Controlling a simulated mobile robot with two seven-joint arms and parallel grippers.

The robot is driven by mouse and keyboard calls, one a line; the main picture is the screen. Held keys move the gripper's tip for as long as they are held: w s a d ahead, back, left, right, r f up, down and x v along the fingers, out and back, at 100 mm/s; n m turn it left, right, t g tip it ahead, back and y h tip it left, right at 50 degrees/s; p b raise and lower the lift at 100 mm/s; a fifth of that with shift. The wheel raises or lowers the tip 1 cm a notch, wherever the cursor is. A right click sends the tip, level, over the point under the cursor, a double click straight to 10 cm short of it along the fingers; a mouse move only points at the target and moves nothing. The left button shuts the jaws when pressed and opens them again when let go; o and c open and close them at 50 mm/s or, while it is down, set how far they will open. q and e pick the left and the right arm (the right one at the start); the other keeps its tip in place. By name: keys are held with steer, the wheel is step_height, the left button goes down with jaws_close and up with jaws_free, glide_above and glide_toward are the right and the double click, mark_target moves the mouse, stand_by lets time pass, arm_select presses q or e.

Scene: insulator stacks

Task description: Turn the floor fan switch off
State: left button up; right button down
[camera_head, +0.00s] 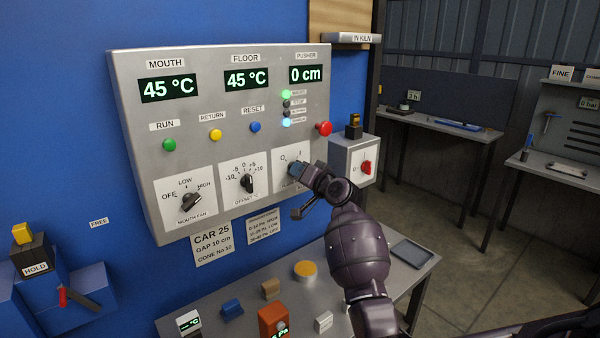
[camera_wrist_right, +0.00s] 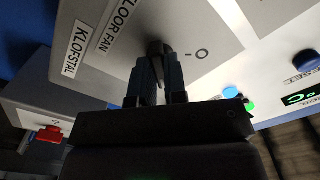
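The floor fan switch (camera_wrist_right: 156,48) is a dark knob on a white plate at the lower right of the grey control panel (camera_head: 225,80). In the wrist view, the label FLOOR FAN stands beside it and an O mark to its right. My right gripper (camera_wrist_right: 158,72) has its two fingers on either side of the knob, apparently touching it. In the head view, my right gripper (camera_head: 298,169) covers most of the switch, with the O and I marks showing above. Which mark the knob points at is hidden. My left gripper is not in view.
The mouth fan knob (camera_head: 191,201) and offset knob (camera_head: 247,182) sit to the left on the panel. A red button (camera_head: 323,128) and a box with a red switch (camera_head: 366,168) are close to my right gripper. A table (camera_head: 390,272) with small items stands below.

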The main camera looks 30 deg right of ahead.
steer(key=shift+f, duration=0.1)
steer(key=n+b, duration=0.2)
steer(key=n, duration=1.3)
steer(key=shift+d+n, duration=0.15)
steer(key=shift+n, duration=0.15)
stand_by(0.4)
stand_by(0.4)
steer(key=c, duration=1.2)
jaws_free()
steer(key=shift+o, duration=0.2)
